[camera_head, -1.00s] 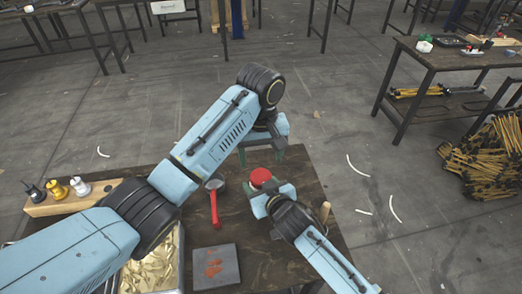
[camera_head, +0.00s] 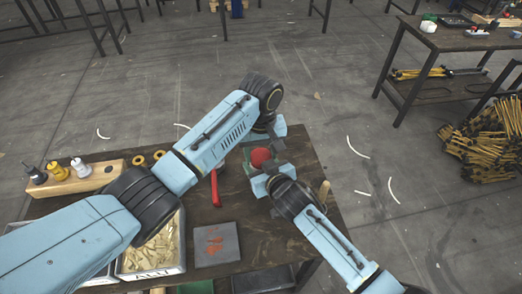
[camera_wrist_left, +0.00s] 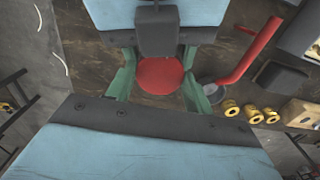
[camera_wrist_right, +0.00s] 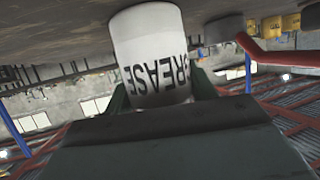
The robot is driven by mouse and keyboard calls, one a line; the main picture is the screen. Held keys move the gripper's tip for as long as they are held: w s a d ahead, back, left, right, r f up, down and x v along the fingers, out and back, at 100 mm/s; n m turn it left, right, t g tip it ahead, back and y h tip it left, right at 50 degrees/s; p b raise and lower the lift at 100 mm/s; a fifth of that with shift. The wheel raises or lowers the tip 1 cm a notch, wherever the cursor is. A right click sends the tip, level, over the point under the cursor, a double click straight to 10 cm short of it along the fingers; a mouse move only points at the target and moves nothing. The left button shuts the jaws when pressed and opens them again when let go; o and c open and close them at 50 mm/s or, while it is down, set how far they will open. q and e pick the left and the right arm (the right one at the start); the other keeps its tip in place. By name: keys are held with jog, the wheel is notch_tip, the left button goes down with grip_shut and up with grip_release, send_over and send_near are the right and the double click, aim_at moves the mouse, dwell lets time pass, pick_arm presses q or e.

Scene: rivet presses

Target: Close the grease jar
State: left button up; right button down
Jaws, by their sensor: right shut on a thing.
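The red lid (camera_head: 261,157) shows as a disc on top of the grease jar; I cannot tell how tightly it sits. The white jar (camera_wrist_right: 152,60), lettered GREASE, fills the middle of the right wrist view, where its lid is out of sight. My right gripper (camera_head: 267,180) is shut on the jar from the near right side. My left gripper (camera_head: 264,148) is over the jar, fingers pointing down. In the left wrist view the lid (camera_wrist_left: 160,76) lies between green fingers, with narrow gaps. The left fingers look open, and their tips are partly hidden.
A grey plate with red marks (camera_head: 216,244), a tray of brass pieces (camera_head: 185,250) and a wooden rack with bottles (camera_head: 90,178) stand nearer and left. A wooden handle (camera_head: 324,192) is at the right.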

pick_arm(q)
jog(key=c, duration=0.5)
jog(key=m, duration=0.3)
jog(key=o, duration=1.1)
jog(key=shift+r, duration=2.25)
